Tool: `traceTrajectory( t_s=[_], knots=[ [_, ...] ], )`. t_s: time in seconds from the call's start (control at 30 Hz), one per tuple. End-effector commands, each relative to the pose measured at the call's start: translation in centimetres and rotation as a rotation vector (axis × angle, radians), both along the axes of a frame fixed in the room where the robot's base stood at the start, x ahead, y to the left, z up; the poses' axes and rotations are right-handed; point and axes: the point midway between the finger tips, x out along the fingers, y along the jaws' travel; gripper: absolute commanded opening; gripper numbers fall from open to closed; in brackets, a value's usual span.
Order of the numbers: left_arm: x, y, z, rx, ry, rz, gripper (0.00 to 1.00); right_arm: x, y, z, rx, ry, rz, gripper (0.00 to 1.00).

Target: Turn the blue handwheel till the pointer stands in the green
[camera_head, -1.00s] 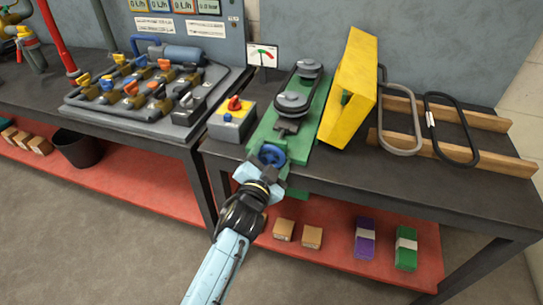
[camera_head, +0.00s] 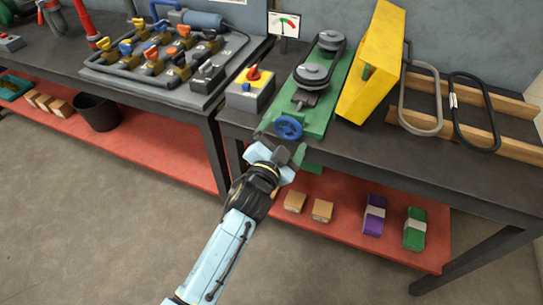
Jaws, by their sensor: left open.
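The blue handwheel (camera_head: 288,127) sits at the near end of the green belt-drive base (camera_head: 317,118), close to the table's front edge. The gauge (camera_head: 284,24) stands behind the base on a thin post. Its face has a green and a red arc; its pointer is too small to read surely. My left gripper (camera_head: 283,151) is open just in front of and below the handwheel, apart from it, with nothing seen between its fingers. My right gripper is not in view.
A yellow guard (camera_head: 372,65) stands right of the belt drive. A switch box (camera_head: 250,90) with a red knob stands left of it. Two belts, grey (camera_head: 405,100) and black (camera_head: 455,110), lie on wooden rails at right. The table's front edge is near my gripper.

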Motion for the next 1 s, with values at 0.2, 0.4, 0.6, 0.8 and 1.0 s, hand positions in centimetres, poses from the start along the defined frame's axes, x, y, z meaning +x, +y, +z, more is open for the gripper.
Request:
traceTrajectory(
  t_s=[0.2, 0.4, 0.6, 0.8, 1.0],
  knots=[
    [-4.9, 1.6, 0.1, 0.001, 0.003, 0.000, 0.91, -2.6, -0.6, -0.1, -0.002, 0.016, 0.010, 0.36],
    [-8.1, 2.6, 0.0, 0.000, 0.003, 0.000, 0.91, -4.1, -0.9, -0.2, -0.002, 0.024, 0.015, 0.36],
    [-9.6, 3.1, 0.0, 0.000, 0.001, -0.001, 0.91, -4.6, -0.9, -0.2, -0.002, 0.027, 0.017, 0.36],
    [-9.8, 3.2, 0.0, 0.000, -0.001, -0.001, 0.91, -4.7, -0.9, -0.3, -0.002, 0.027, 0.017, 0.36],
    [-9.8, 3.2, 0.0, 0.000, 0.000, 0.000, 0.91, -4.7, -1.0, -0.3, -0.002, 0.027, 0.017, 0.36]
  ],
)
